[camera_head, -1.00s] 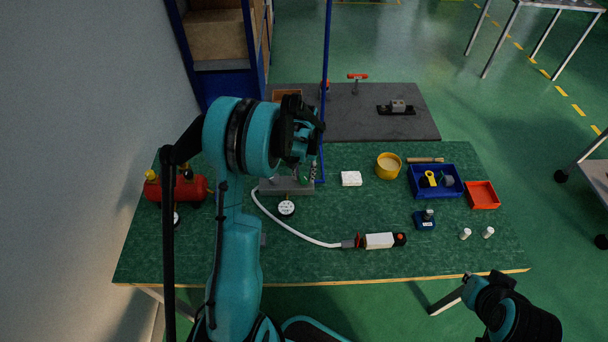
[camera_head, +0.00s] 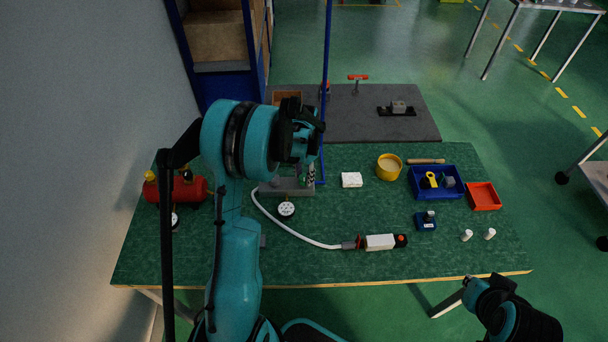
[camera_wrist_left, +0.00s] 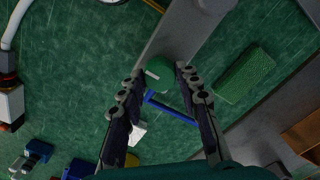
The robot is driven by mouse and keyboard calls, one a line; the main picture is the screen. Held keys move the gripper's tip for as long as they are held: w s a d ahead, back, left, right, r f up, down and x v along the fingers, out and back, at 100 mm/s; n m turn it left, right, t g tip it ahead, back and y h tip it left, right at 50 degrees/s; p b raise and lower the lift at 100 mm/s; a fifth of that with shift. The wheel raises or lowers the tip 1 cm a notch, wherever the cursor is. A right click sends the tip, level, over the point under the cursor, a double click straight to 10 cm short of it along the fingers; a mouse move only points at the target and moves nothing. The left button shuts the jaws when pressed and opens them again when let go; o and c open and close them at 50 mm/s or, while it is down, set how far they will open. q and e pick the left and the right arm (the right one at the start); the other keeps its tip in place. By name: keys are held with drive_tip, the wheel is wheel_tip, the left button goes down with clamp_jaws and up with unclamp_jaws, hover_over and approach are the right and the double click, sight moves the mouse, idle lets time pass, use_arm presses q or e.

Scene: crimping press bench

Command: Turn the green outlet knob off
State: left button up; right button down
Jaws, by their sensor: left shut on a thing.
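The green outlet knob (camera_wrist_left: 158,73) is a round green cap by the edge of a grey metal base in the left wrist view. My left gripper (camera_wrist_left: 161,72) has its two fingertips on either side of the knob and is shut on it. In the head view my left gripper (camera_head: 307,170) points down over the grey base (camera_head: 280,188), and my wrist hides most of the knob. Of my right arm only a part shows at the lower right of the head view; its fingers are not visible.
A blue upright post (camera_head: 326,90) stands close to my left gripper. A red tank (camera_head: 188,188) is at the left. A white block (camera_head: 352,180) sits to the right.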

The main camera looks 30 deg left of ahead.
sight(304, 177)
idle(0.3)
use_arm(q)
drive_tip(key=o, duration=1.2)
drive_tip(key=shift+c, duration=0.2)
drive_tip(key=shift+r, duration=0.1)
wheel_tip(304, 177, up, 12)
drive_tip(key=shift+d, duration=0.1)
drive_tip(key=s+d+r+n+t, duration=0.1)
drive_tip(key=s+d+r+t, duration=0.3)
drive_tip(key=s+d+r, duration=0.45)
drive_tip(key=s+d+f+n+t, duration=0.1)
drive_tip(key=s+d, duration=0.2)
drive_tip(key=s, duration=0.2)
drive_tip(key=s+d+f+t, duration=0.2)
drive_tip(key=s+d, duration=0.1)
drive_tip(key=s, duration=0.2)
drive_tip(key=shift+s+d+f+n, duration=0.2)
drive_tip(key=shift+s+f+n, duration=0.1)
drive_tip(key=shift+n, duration=0.1)
